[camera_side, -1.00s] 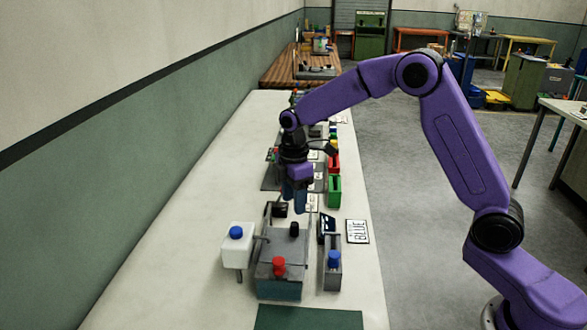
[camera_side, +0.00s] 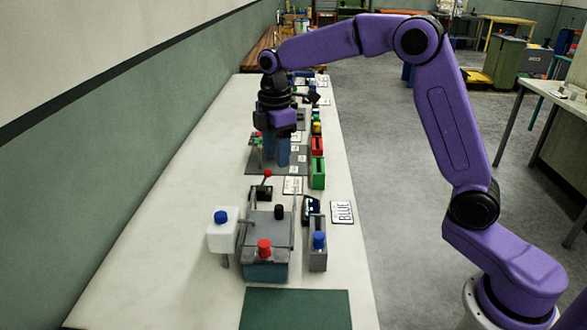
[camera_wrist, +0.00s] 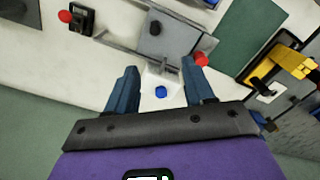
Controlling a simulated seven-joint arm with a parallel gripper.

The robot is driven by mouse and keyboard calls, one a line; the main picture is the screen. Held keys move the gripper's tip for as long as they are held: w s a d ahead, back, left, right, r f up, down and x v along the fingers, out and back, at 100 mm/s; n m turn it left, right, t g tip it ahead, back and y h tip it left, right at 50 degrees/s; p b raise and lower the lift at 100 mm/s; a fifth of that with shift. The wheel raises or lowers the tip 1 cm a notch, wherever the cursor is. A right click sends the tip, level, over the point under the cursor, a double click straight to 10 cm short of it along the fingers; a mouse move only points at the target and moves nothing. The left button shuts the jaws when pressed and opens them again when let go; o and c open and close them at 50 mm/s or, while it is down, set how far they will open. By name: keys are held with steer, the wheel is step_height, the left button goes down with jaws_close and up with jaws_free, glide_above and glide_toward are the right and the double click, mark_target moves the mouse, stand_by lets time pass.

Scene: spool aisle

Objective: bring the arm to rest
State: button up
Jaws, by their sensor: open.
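My gripper (camera_side: 276,151) hangs over the bench behind the grey machine, pointing down, with nothing between its fingers. In the wrist view my gripper (camera_wrist: 161,90) shows its two blue fingers spread apart. The white block with a blue knob (camera_wrist: 161,92) appears between them, lower down on the bench. My purple arm reaches in from the right and bends down at the wrist.
The grey machine (camera_side: 268,230) with red and black knobs stands near the front. A white box (camera_side: 222,238) is at its left and a grey holder (camera_side: 318,255) at its right. The bench's left side is clear.

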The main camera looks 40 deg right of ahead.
steer(key=s+a, duration=0.3)
steer(key=s, duration=0.6)
steer(key=s+d+f+m, duration=0.1)
steer(key=s+d, duration=0.2)
steer(key=s, duration=1)
steer(key=s+d+f+m, duration=0.2)
steer(key=s+d, duration=0.1)
steer(key=s, duration=1)
steer(key=shift+s+d+f, duration=0.3)
steer(key=shift+s+d, duration=0.05)
steer(key=shift+d, duration=0.05)
